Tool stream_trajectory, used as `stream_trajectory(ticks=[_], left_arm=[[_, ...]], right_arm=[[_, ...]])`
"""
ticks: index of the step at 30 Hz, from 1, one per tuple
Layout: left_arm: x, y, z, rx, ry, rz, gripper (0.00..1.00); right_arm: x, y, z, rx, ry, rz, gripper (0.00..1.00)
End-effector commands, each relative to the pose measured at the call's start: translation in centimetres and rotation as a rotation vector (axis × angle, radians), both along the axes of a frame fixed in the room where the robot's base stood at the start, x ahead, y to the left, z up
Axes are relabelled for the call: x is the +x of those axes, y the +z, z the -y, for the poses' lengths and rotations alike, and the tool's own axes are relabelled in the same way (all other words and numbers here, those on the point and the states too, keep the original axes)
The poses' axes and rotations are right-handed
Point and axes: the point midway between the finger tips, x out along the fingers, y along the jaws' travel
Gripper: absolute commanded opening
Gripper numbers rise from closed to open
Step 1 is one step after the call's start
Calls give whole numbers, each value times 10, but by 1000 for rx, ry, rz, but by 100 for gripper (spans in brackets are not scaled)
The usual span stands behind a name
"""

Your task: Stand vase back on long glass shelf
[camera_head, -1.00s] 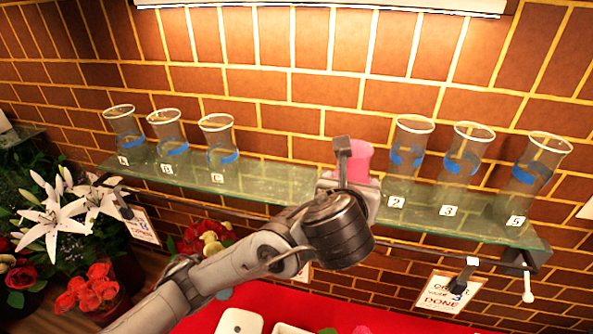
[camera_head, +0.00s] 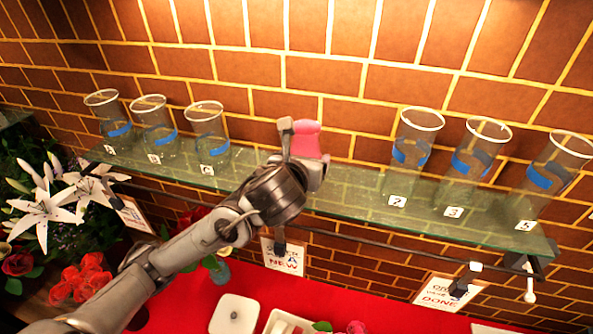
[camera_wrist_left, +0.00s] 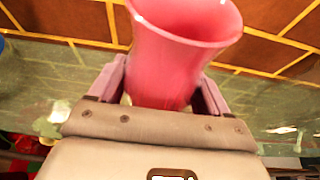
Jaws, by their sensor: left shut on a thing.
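The pink vase (camera_head: 309,140) is held in my left gripper (camera_head: 301,145) in front of the brick wall, near the gap in the row on the long glass shelf (camera_head: 345,192). In the left wrist view the vase (camera_wrist_left: 180,55) stands between the two fingers of the gripper (camera_wrist_left: 172,90), with its flared mouth toward the top of the picture. The glass shelf also shows there behind it. My left wrist hides the vase's base in the head view, so I cannot tell whether it touches the shelf. My right gripper is not in view.
Several clear glass vases with blue bands stand on the shelf, one group at left (camera_head: 206,140) and one at right (camera_head: 412,150). A rail with hanging cards (camera_head: 437,291) runs below the shelf front. White lilies (camera_head: 45,212) and red roses stand at left. A red table (camera_head: 370,312) lies below.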

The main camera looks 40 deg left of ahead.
Motion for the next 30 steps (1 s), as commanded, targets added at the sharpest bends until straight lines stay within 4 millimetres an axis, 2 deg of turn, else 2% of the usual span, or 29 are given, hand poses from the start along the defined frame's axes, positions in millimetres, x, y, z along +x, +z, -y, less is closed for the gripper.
stream_trajectory(ticks=[3, 9, 13, 21, 30], left_arm=[[-1, -7, -13, -1, 0, -1, 15], [-2, -11, -21, -1, 0, 4, 15], [-2, -19, -22, 1, 0, 3, 15], [-2, -49, -22, 1, 0, 3, 15], [-2, -52, -22, -3, 0, 5, 15]], right_arm=[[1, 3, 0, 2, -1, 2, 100], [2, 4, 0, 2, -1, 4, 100], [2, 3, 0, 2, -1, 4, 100], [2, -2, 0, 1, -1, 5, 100], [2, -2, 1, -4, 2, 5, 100]])
